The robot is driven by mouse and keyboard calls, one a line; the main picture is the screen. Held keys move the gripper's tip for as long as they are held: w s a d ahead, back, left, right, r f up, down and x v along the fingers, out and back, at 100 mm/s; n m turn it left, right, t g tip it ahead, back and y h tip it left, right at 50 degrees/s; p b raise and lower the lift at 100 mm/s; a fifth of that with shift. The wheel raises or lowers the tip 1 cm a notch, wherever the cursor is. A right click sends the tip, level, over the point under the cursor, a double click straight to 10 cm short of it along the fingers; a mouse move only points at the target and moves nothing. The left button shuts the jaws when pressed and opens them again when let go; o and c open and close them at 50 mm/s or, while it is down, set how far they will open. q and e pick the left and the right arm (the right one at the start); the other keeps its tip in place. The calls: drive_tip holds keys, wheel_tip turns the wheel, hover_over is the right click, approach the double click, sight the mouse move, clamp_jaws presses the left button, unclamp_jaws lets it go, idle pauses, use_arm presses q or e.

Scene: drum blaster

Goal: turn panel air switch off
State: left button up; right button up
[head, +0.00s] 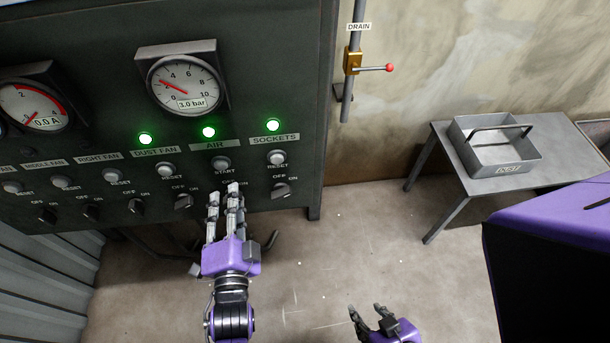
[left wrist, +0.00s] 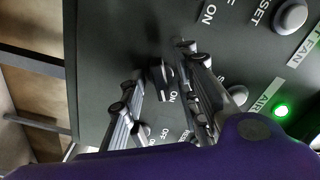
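The dark panel (head: 60,100) has a column labelled AIR (head: 215,145), with a lit green lamp (head: 208,132) above it and a START button (head: 222,163) below. My left gripper (head: 226,192) is in front of the AIR switch and hides most of it in the head view. In the left wrist view, the dark AIR switch knob (left wrist: 161,73) lies between the two finger sets of the left gripper (left wrist: 160,68), an ON label beside it. The fingers are apart, with gaps around the knob. My right gripper (head: 375,318) is open and empty, low in the head view.
Neighbouring switches, DUST FAN (head: 183,202) and SOCKETS (head: 281,190), flank the AIR column closely. A pressure gauge (head: 185,85) reads 3.0 bar. A drain valve (head: 353,62) is on the wall. A table (head: 565,130) with a metal tray (head: 520,165) stands right. The floor between is mostly clear.

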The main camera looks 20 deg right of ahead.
use_arm(q)
drive_tip(key=shift+s+r, duration=0.1)
drive_tip(key=shift+s, duration=0.2)
drive_tip(key=shift+c, duration=0.7)
clamp_jaws()
use_arm(e)
drive_tip(key=shift+s+d, duration=0.1)
drive_tip(key=shift+s, duration=0.3)
drive_tip(key=shift+w, duration=0.1)
use_arm(q)
drive_tip(key=shift+n+p, duration=1.5)
drive_tip(key=shift+n, duration=4.4)
use_arm(e)
drive_tip(key=shift+w+a+r, duration=0.15)
drive_tip(key=shift+w+r, duration=0.25)
drive_tip(key=shift+r, duration=0.4)
drive_tip(key=shift+w+a+r, duration=0.15)
drive_tip(key=shift+w+r, duration=0.25)
drive_tip(key=shift+r, duration=0.35)
